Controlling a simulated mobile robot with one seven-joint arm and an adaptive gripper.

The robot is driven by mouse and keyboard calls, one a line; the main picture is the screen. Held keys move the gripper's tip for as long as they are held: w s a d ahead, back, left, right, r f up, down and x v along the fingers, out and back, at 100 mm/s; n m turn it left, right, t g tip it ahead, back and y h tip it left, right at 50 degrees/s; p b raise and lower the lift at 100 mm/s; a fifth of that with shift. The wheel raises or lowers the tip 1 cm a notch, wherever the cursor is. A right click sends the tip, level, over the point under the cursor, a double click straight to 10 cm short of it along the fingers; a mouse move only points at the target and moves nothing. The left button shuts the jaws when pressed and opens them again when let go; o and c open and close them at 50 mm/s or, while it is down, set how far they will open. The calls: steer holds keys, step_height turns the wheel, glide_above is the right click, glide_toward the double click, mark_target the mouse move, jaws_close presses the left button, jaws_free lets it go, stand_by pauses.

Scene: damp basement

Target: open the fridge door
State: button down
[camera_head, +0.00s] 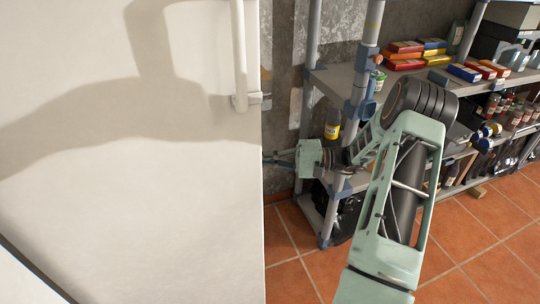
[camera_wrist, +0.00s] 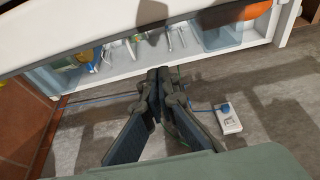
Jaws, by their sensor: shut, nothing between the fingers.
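The white fridge door (camera_head: 130,190) fills the left of the head view, with its vertical handle (camera_head: 240,55) near the upper right edge. My gripper (camera_head: 274,160) is below the handle, just right of the door's edge; its tips are hard to make out there. In the wrist view, my gripper (camera_wrist: 160,75) has its fingers together with nothing between them. Beyond the tips is a white-rimmed interior (camera_wrist: 120,72) with containers, and a white panel slants above it. The fridge door appears ajar. Whether the tips touch the door cannot be told.
A metal shelving rack (camera_head: 335,85) with boxes and jars stands right of the fridge, close behind my arm. Tiled floor (camera_head: 490,230) is clear at the lower right. A white socket box (camera_wrist: 229,118) with a blue plug and cable is on the grey surface.

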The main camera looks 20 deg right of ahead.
steer(key=shift+s+d, duration=0.1)
steer(key=shift+s, duration=1.35)
steer(key=shift+s, duration=0.15)
